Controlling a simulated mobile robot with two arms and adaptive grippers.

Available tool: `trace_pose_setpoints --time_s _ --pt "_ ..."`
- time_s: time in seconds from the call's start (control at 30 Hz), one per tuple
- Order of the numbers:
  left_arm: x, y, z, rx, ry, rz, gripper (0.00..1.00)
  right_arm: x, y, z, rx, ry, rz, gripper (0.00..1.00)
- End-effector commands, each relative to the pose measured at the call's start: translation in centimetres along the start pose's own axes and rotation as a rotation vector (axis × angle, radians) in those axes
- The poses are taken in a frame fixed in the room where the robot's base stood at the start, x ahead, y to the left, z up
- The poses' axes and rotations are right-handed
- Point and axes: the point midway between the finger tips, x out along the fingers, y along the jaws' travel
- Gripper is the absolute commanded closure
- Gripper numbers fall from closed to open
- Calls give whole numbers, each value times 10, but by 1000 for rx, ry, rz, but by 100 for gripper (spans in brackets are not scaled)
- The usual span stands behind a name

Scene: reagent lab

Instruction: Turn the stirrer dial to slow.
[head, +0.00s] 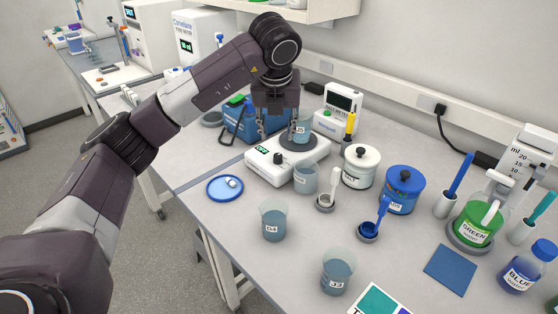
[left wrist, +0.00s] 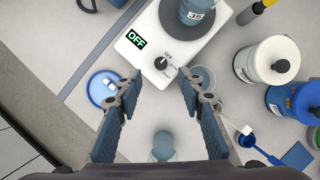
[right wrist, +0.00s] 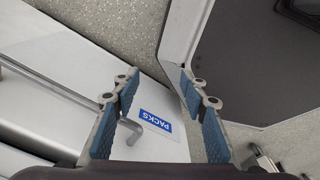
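My left gripper (head: 277,132) points down above the stirrer, open and empty. In the left wrist view its fingertips (left wrist: 160,84) are on either side of the dial's line, apart from it. My right gripper (right wrist: 159,84) is open and empty, away from the stirrer.
A beaker (head: 305,178) stands close by the stirrer's front right. A blue dish (head: 211,192) with small white pieces lies left of it. White (head: 361,170) and blue (head: 402,190) jars stand to the right. A drawer labelled PACKS (right wrist: 155,121) faces my right gripper.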

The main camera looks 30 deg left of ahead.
Motion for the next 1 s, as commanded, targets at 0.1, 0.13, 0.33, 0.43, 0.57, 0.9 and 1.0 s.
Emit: trace_pose_setpoints --time_s 0.1,0.13,0.33,0.43,0.57,0.9,1.0 --pt "17 0 -7 0 0 0 64 18 0 0 0 1 0 60" --pt "18 0 -8 0 0 0 64 20 0 -1 0 3 0 60" --pt "31 0 -8 0 3 1 64 17 1 -12 0 18 2 60" --pt "46 1 -8 0 4 3 64 12 2 -14 0 22 2 60" --pt "67 1 -8 0 3 2 64 8 2 -14 0 22 2 60" --pt "96 0 -8 2 0 0 64 3 1 -14 0 20 2 60" --pt "97 0 -8 2 -1 -1 64 3 1 -13 0 19 2 60"
